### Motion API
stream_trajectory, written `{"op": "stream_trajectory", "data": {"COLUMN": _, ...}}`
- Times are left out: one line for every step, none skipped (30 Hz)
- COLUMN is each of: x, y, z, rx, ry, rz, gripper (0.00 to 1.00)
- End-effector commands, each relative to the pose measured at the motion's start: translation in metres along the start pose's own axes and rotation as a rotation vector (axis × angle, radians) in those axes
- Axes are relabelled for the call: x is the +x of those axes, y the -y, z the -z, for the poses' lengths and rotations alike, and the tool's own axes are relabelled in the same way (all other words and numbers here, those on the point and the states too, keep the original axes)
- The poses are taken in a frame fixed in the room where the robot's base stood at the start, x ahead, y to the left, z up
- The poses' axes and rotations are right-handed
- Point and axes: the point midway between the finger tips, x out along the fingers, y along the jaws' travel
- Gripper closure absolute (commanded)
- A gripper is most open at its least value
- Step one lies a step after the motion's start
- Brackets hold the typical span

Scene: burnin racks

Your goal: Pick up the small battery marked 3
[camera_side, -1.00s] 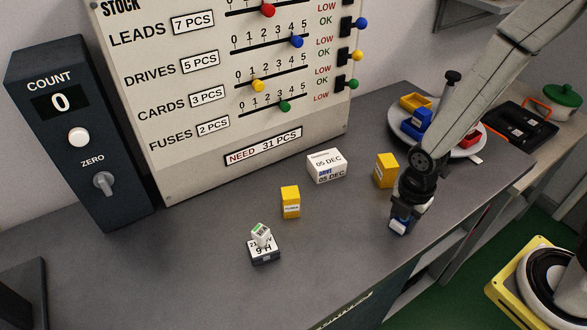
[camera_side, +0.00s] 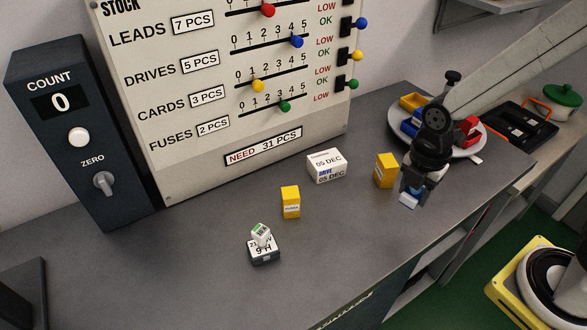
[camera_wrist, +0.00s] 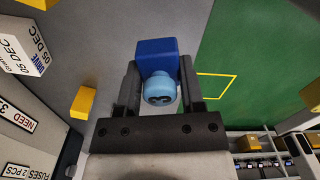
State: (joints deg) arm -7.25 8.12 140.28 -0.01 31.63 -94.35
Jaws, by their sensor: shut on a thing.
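My gripper (camera_side: 412,186) is shut on a small blue battery (camera_wrist: 157,58). In the wrist view the battery has a dark blue block body and a light blue round cap (camera_wrist: 160,88) between the jaws. In the side view the lower end of the battery (camera_side: 409,201) shows pale and blue below my jaws, near the front edge of the bench, and appears clear of the bench top.
A yellow box (camera_side: 386,170) stands just left of my gripper. A white DRIVE box (camera_side: 327,166), another yellow box (camera_side: 290,202) and a small white cube on a block (camera_side: 263,250) stand farther left. A round plate (camera_side: 470,150) with coloured pieces is behind. The front middle of the bench is clear.

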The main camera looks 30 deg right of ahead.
Motion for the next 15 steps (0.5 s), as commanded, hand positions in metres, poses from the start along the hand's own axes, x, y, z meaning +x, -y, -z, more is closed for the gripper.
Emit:
{"op": "stream_trajectory", "data": {"x": -0.0042, "y": -0.0007, "z": -0.0001, "rx": 0.000, "ry": 0.000, "rz": -0.004, "gripper": 1.00}}
{"op": "stream_trajectory", "data": {"x": -0.0058, "y": -0.0006, "z": 0.0000, "rx": 0.000, "ry": 0.000, "rz": -0.003, "gripper": 1.00}}
{"op": "stream_trajectory", "data": {"x": -0.0077, "y": -0.0003, "z": 0.0000, "rx": 0.000, "ry": 0.000, "rz": -0.002, "gripper": 1.00}}
{"op": "stream_trajectory", "data": {"x": -0.0090, "y": -0.0003, "z": 0.0000, "rx": 0.000, "ry": 0.000, "rz": -0.002, "gripper": 1.00}}
{"op": "stream_trajectory", "data": {"x": -0.0100, "y": -0.0003, "z": 0.0000, "rx": 0.000, "ry": 0.000, "rz": -0.002, "gripper": 1.00}}
{"op": "stream_trajectory", "data": {"x": -0.0111, "y": -0.0003, "z": 0.0000, "rx": 0.000, "ry": 0.000, "rz": -0.002, "gripper": 1.00}}
{"op": "stream_trajectory", "data": {"x": -0.0117, "y": -0.0003, "z": 0.0000, "rx": 0.000, "ry": 0.000, "rz": -0.002, "gripper": 1.00}}
{"op": "stream_trajectory", "data": {"x": -0.0121, "y": -0.0002, "z": 0.0000, "rx": 0.000, "ry": 0.000, "rz": -0.002, "gripper": 1.00}}
{"op": "stream_trajectory", "data": {"x": -0.0124, "y": -0.0001, "z": 0.0000, "rx": 0.000, "ry": 0.000, "rz": -0.001, "gripper": 1.00}}
{"op": "stream_trajectory", "data": {"x": -0.0126, "y": -0.0001, "z": 0.0000, "rx": 0.000, "ry": 0.000, "rz": -0.001, "gripper": 1.00}}
{"op": "stream_trajectory", "data": {"x": -0.0127, "y": 0.0000, "z": 0.0000, "rx": 0.000, "ry": 0.000, "rz": -0.001, "gripper": 1.00}}
{"op": "stream_trajectory", "data": {"x": -0.0127, "y": 0.0000, "z": 0.0000, "rx": 0.000, "ry": 0.000, "rz": -0.001, "gripper": 1.00}}
{"op": "stream_trajectory", "data": {"x": -0.0127, "y": 0.0000, "z": 0.0000, "rx": 0.000, "ry": 0.000, "rz": -0.001, "gripper": 1.00}}
{"op": "stream_trajectory", "data": {"x": -0.0126, "y": 0.0000, "z": 0.0000, "rx": 0.000, "ry": 0.000, "rz": -0.001, "gripper": 1.00}}
{"op": "stream_trajectory", "data": {"x": -0.0126, "y": 0.0000, "z": 0.0000, "rx": 0.000, "ry": 0.000, "rz": -0.001, "gripper": 1.00}}
